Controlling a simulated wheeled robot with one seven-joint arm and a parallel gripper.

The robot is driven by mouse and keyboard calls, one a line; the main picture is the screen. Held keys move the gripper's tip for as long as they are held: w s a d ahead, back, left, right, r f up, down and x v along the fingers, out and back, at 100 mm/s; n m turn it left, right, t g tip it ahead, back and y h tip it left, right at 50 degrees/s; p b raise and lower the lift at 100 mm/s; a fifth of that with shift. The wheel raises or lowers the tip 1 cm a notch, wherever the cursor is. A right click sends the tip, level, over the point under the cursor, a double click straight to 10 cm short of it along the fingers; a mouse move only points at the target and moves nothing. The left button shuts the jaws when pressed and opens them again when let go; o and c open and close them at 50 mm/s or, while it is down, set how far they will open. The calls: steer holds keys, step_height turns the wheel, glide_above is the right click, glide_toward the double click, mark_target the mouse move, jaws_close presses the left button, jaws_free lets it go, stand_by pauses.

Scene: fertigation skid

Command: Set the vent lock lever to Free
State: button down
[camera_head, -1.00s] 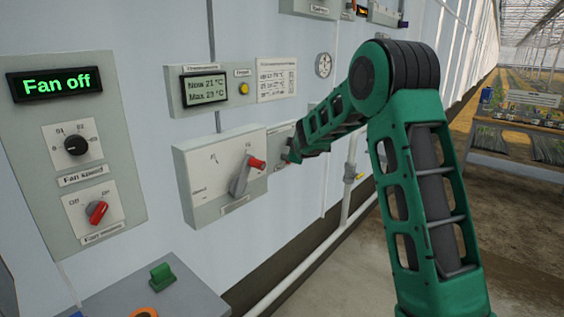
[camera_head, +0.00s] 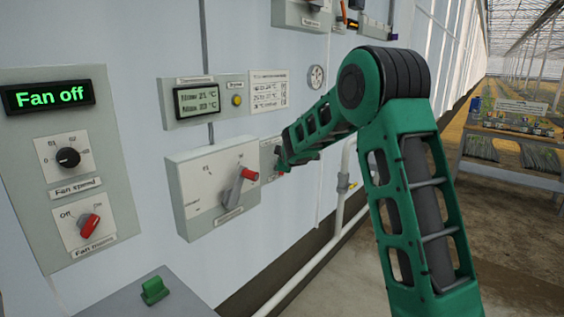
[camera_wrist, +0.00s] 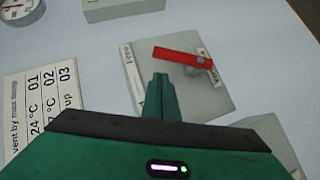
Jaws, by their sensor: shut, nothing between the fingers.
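In the wrist view, a red lever (camera_wrist: 180,56) sits on a small grey wall plate (camera_wrist: 200,95). It lies across the upper part of the plate, with its pivot toward the right.
A larger grey box with a red-tipped lever (camera_head: 235,188) is left of my gripper. Further left is the fan panel (camera_head: 105,165), reading "Fan off". A thermometer display (camera_head: 198,100) is above. A pipe (camera_head: 343,180) runs down the wall at right.

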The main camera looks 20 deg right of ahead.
steer(key=r+v, duration=0.1)
steer(key=v, duration=0.9)
steer(key=shift+a, duration=0.25)
steer(key=shift+s, duration=0.1)
steer(key=s+d+f+m+g, duration=0.2)
steer(key=s+d+m+g, duration=0.1)
steer(key=s, duration=0.6)
steer(key=s+d+f+m+g, duration=0.2)
steer(key=s+d+f+m, duration=0.15)
steer(key=s, duration=0.45)
steer(key=s+d+f+m+g, duration=0.2)
steer(key=s+d+m+g, duration=0.1)
steer(key=s, duration=0.6)
steer(key=s+a+f+m+g+y, duration=0.1)
steer(key=s+f+m+g, duration=0.1)
steer(key=s, duration=0.7)
steer(key=s+a+f+m+g+y, duration=0.1)
steer(key=s+a+f+m+g, duration=0.1)
steer(key=s, duration=0.8)
steer(key=s+a+f+m+g+y, duration=0.1)
steer(key=s+m, duration=0.3)
steer(key=s, duration=0.6)
steer(key=shift+a+f+g, duration=0.45)
steer(key=shift+g, duration=0.25)
steer(key=shift+m, duration=0.25)
